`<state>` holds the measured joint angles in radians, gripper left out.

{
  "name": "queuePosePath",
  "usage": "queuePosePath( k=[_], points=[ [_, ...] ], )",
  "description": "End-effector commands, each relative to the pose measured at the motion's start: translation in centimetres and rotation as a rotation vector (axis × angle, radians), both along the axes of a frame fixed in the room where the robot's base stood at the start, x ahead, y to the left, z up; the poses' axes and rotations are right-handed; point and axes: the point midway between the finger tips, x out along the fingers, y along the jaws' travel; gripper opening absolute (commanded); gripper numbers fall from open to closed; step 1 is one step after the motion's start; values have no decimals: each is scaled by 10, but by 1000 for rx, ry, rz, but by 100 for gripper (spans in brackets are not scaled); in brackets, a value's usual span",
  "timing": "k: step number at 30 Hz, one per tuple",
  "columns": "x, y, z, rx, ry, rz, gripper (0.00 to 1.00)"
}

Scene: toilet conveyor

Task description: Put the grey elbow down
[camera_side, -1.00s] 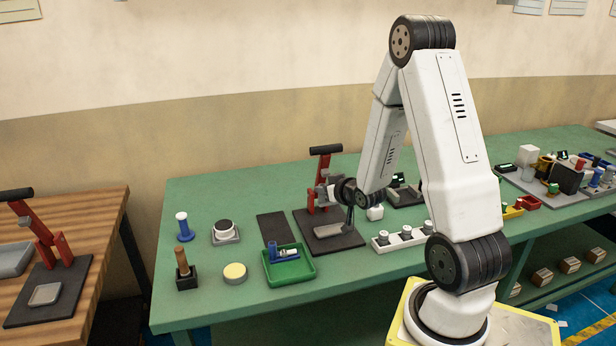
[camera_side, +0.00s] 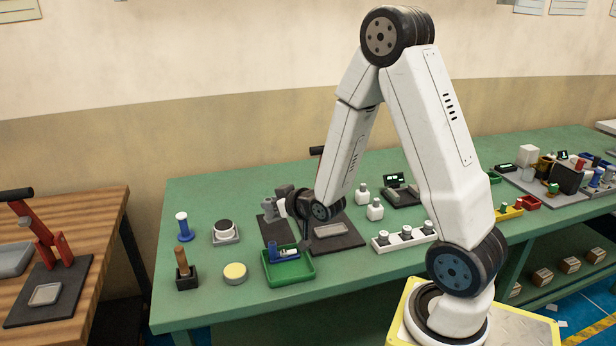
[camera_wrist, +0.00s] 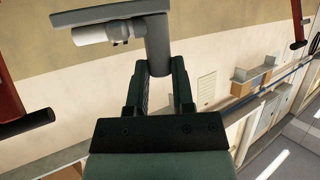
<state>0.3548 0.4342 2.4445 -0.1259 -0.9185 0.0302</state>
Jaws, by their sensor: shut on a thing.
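The grey elbow (camera_wrist: 158,45) is between the two fingers of my gripper (camera_wrist: 158,75) in the wrist view. Its tube runs upward from the fingers. A grey bar and a short whitish cylinder show at its upper end. In the side view my gripper (camera_side: 282,203) is low over the dark mat (camera_side: 274,234), with the grey elbow (camera_side: 268,208) at its left. The mat is partly hidden by the gripper. I cannot tell whether the elbow touches the mat.
A green tray (camera_side: 290,278) with a blue piece and a light piece stands in front of the mat. The press base (camera_side: 345,240) is to the right. A round-topped grey block (camera_side: 226,233) and a blue spool (camera_side: 184,227) stand left. White bottles (camera_side: 375,210) are further right.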

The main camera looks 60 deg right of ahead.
Motion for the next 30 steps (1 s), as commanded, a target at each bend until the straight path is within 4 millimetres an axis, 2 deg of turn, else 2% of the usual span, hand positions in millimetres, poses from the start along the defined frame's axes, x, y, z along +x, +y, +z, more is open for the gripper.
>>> queuePosePath(
  k=[1,9,15,21,30],
  points=[
    [4,15,2,-1,-2,30,0],
    [15,82,8,2,-1,149,0],
    [16,119,11,4,0,214,0],
    [16,135,13,4,1,243,0],
    [16,133,13,5,1,239,0]
  ],
)
